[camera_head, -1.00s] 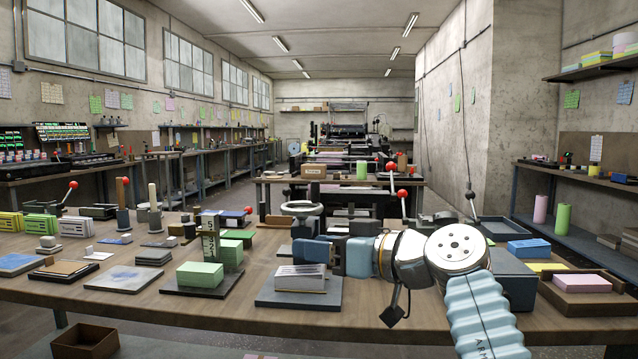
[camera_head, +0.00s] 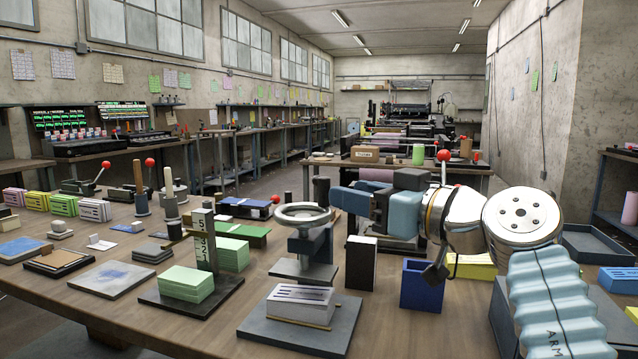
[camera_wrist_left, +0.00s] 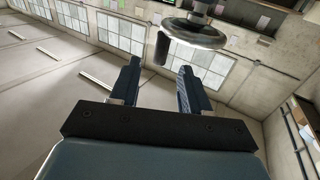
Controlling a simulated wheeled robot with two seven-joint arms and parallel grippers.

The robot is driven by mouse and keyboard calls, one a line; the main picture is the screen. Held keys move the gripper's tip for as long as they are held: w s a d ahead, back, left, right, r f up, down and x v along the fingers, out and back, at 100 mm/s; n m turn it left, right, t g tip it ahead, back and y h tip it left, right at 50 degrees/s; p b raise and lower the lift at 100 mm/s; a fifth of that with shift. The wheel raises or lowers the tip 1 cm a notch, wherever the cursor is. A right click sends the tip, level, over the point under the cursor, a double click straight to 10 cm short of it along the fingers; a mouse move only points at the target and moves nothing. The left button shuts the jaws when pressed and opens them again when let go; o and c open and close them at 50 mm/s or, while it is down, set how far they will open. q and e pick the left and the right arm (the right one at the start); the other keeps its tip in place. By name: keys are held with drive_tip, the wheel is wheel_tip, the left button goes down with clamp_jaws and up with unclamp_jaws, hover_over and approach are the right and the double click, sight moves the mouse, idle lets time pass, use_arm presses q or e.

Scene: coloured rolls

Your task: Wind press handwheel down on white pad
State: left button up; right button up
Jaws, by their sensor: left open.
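My right gripper is not in view.
A green pad (camera_head: 187,284) on a dark base with an upright post stands left of the white pad. A black block (camera_head: 361,263) and a blue open box (camera_head: 422,286) stand below my arm. Bare wood table shows in front.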

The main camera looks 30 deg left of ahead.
sight(304, 208)
use_arm(q)
drive_tip(key=x, duration=0.8)
drive_tip(key=shift+a+p, duration=0.35)
drive_tip(key=shift+a, duration=0.05)
drive_tip(key=shift+c, duration=0.4)
